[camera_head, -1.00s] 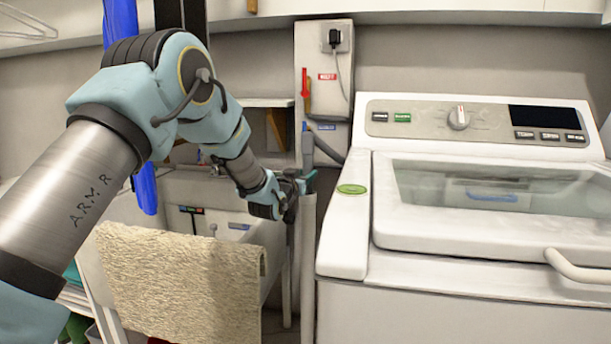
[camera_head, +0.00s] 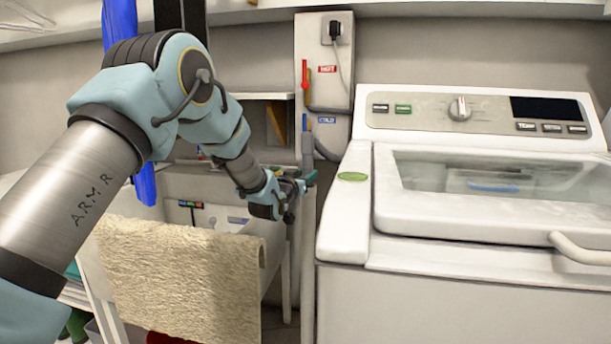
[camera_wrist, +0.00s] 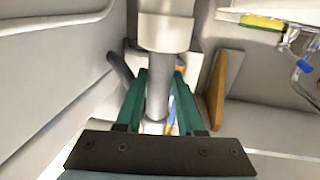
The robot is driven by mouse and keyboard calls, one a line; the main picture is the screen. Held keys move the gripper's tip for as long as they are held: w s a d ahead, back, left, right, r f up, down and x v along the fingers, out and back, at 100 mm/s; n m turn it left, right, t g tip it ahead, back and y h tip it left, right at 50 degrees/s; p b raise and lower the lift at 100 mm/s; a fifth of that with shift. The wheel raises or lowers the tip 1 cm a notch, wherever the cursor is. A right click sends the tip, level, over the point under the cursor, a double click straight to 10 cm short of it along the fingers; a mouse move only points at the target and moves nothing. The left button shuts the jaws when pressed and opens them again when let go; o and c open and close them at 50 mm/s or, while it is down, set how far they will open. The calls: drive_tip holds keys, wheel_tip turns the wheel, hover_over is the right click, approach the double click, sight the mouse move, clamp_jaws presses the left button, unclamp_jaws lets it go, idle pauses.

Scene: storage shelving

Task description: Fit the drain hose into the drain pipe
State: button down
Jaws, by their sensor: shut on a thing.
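The grey drain hose (camera_head: 308,146) comes down beside the wall cabinet to my gripper (camera_head: 302,181). In the wrist view my gripper (camera_wrist: 160,92) has its green fingers on either side of the grey hose (camera_wrist: 157,103), shut on it. The white drain pipe (camera_head: 308,240) stands upright just below the gripper, left of the washing machine. In the wrist view the pipe's collared end (camera_wrist: 165,32) lies in line with the hose and appears to meet it. I cannot tell how deep the hose sits in it.
The white washing machine (camera_head: 420,255) stands close on the right. A sink (camera_head: 235,215) with a beige towel (camera_head: 180,280) over its front is on the left. A wall box (camera_head: 325,60) with a plug and a red tap handle is behind.

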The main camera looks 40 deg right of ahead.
sight(306, 197)
drive_tip(key=shift+f+b, duration=1.35)
drive_tip(key=shift+f, duration=0.35)
drive_tip(key=c, duration=0.5)
unclamp_jaws()
drive_tip(key=shift+f, duration=0.1)
drive_tip(key=shift+o, duration=0.3)
drive_tip(key=shift+s+f, duration=0.1)
drive_tip(key=shift+f, duration=0.05)
drive_tip(key=v, duration=1)
drive_tip(key=shift+a+r, duration=0.3)
drive_tip(key=shift+a, duration=0.15)
drive_tip(key=shift+r, duration=0.1)
